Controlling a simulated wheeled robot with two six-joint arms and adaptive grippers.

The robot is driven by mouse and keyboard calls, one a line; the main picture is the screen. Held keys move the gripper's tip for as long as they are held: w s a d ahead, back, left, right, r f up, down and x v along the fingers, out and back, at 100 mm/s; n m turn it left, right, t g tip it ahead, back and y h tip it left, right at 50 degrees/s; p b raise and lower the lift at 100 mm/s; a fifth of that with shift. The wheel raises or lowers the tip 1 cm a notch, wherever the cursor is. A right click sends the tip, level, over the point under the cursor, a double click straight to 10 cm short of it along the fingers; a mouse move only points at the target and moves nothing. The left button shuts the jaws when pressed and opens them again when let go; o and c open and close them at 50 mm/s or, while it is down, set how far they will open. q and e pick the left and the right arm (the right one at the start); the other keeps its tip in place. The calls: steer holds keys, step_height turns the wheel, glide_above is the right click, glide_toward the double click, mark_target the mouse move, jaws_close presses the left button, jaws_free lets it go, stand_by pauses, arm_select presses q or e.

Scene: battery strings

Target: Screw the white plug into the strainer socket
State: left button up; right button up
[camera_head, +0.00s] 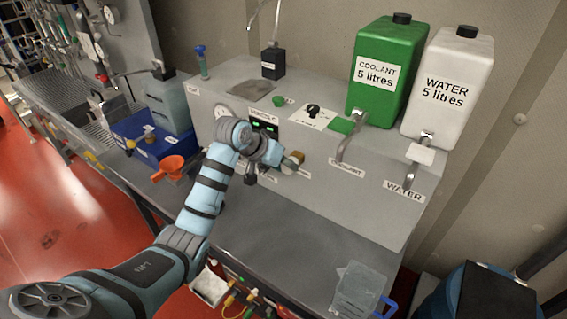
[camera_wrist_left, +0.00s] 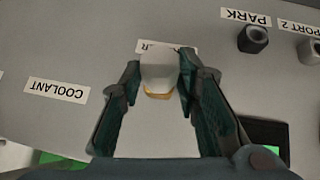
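The white plug (camera_wrist_left: 159,68) shows between the fingers of my left gripper (camera_wrist_left: 159,82) in the left wrist view, with a yellow-orange band at its lower edge. The fingers stand on both sides of it and appear to press on it. In the head view my left gripper (camera_head: 283,160) is at the front face of the grey console, and the plug (camera_head: 297,156) shows small and pale at its tip. The strainer socket is hidden behind the plug and gripper; I cannot tell if the plug sits in it. A partly covered label (camera_wrist_left: 184,48) is just behind the plug. My right gripper is out of view.
The grey console (camera_head: 330,205) carries a green coolant tank (camera_head: 380,85) and a white water tank (camera_head: 447,115), with taps below. PARK (camera_wrist_left: 253,38) and PORT 2 (camera_wrist_left: 309,50) sockets are nearby.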

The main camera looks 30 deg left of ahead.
arm_select(q)
steer(key=o, duration=0.5)
